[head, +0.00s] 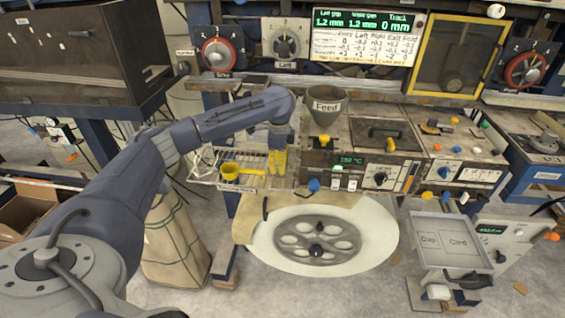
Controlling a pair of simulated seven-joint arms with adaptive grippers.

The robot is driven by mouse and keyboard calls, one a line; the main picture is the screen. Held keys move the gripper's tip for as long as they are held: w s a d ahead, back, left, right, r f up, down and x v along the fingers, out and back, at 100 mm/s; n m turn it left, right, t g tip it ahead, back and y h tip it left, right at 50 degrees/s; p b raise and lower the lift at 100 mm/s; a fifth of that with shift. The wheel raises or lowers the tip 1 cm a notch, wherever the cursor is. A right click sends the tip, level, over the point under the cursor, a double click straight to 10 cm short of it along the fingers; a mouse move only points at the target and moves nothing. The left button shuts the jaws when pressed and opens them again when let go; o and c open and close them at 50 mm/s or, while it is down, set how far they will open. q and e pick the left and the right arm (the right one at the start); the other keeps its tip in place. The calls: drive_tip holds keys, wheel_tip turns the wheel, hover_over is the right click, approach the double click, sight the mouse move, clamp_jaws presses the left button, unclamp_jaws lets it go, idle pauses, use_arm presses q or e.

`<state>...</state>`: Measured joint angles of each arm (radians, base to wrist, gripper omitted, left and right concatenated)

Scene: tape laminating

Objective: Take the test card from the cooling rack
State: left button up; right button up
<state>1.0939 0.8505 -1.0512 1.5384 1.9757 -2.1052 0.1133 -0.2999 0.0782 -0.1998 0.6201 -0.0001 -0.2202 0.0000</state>
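The wire rack (203,177), which looks like the cooling rack, sticks out at the left of the machine bench. I cannot make out a test card on it; my gripper and the yellow scoop cover part of it. My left gripper (277,163) points down at the right end of the rack, with its yellow fingers close together. The frame is too small to tell whether they are shut or hold anything. My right gripper is not in view.
A yellow scoop (230,172) sits on the rack. A funnel marked Feed (326,106) stands just right of my gripper. A round plate with holes (318,262) lies below. A grey tray marked Cup and Card (451,262) is at the lower right and looks empty.

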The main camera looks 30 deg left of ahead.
use_arm(q)
clamp_jaws()
idle(0.3)
